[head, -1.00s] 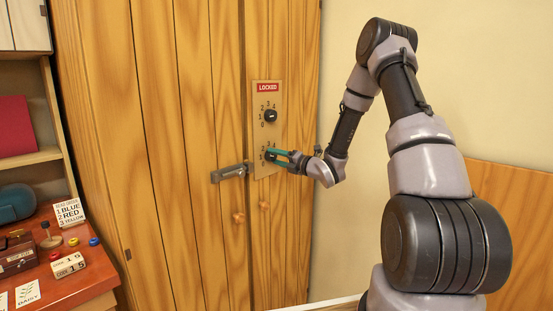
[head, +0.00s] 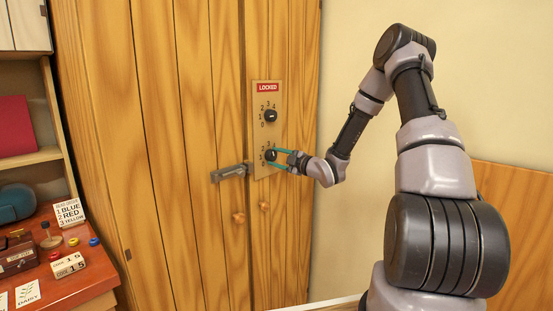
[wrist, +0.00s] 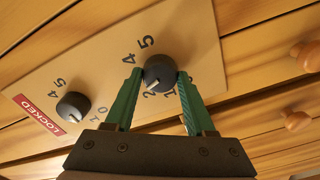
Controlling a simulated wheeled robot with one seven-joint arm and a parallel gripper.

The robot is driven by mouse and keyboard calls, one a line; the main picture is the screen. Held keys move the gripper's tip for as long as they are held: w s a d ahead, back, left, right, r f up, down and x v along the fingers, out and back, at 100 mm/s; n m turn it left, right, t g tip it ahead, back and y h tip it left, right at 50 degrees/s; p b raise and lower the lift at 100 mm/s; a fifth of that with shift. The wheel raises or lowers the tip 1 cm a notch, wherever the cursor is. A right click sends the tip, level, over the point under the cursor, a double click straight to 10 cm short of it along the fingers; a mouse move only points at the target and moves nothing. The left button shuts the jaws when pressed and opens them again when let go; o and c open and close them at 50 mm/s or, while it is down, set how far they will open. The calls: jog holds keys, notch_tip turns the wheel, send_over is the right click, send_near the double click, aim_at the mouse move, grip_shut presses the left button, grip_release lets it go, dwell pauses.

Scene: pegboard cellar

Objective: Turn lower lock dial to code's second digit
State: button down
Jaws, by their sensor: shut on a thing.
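The lower dial (wrist: 158,70) is a round black knob on the tan lock plate (head: 257,135), beside the cabinet latch. My gripper (wrist: 158,78) has its green fingers on both sides of this knob, shut on it; it also shows in the head view (head: 278,157). The knob's pale pointer mark aims toward the 2 in the wrist view. The upper dial (head: 270,116) sits under a red LOCKED sign (head: 267,87). A small card (head: 69,265) reads CODE 1 5.
The wooden cabinet (head: 190,120) has a metal latch (head: 230,172) and two round knobs (head: 238,217) below the plate. A red desk (head: 60,290) at left holds an order card (head: 69,213) and several small objects. The wall right of the cabinet is bare.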

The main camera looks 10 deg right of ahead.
jog(key=m, duration=0.5)
jog(key=shift+d+m, duration=0.1)
jog(key=shift+m, duration=0.2)
jog(key=m, duration=0.5)
jog(key=shift+m, duration=0.3)
jog(key=m, duration=1)
jog(key=shift+c, duration=1.2)
grip_release()
